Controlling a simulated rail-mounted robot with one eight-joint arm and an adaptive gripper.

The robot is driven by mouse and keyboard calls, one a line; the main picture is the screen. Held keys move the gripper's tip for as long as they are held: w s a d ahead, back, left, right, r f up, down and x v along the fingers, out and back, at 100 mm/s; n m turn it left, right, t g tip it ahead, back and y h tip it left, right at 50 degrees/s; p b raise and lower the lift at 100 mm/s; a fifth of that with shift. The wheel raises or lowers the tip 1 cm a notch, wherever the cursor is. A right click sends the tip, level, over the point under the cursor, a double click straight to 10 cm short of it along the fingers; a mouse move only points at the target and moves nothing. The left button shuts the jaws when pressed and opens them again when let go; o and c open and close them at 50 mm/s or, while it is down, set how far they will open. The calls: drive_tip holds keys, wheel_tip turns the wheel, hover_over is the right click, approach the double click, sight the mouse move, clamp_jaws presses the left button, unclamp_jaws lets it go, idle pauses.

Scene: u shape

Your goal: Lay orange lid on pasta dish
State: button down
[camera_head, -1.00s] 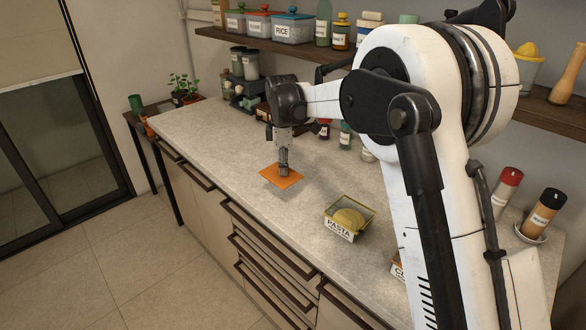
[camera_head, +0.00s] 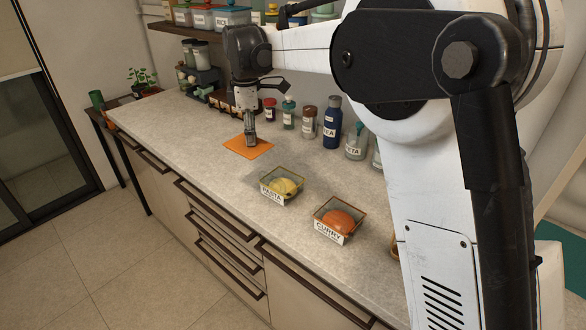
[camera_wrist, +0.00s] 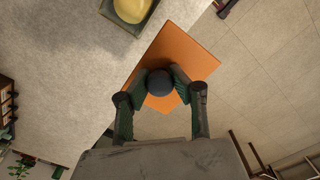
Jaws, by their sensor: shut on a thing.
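My gripper (camera_head: 249,142) is shut on the dark round knob (camera_wrist: 159,83) of the orange lid (camera_head: 240,150). The lid is a flat square plate, also in the wrist view (camera_wrist: 183,48). It looks held level above the counter, overlapping the counter's edge in the wrist view; its exact height is unclear. The pasta dish (camera_head: 272,194) is a clear square dish with a PASTA label and yellow food, open on top. It stands nearer the head camera, to the lid's lower right. Part of it shows at the top of the wrist view (camera_wrist: 121,30), apart from the lid.
A curry dish (camera_head: 333,235) with orange-brown food stands right of the pasta dish. Several jars and bottles, including a blue TEA bottle (camera_head: 332,125), line the counter's back. The counter (camera_head: 185,135) is clear left of the lid. My arm hides the right side.

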drive_tip(key=w+d+f+p, duration=0.2)
drive_tip(key=w+d+f, duration=0.5)
drive_tip(key=f, duration=0.3)
drive_tip(key=shift+d+f, duration=0.4)
drive_tip(key=shift+d, duration=0.4)
drive_tip(key=shift+w+f, duration=0.1)
drive_tip(key=shift+f+b, duration=0.3)
drive_tip(key=shift+b, duration=0.1)
drive_tip(key=shift+f, duration=0.25)
drive_tip(key=c, duration=1.5)
unclamp_jaws()
drive_tip(key=shift+c, duration=0.2)
drive_tip(key=shift+r, duration=0.2)
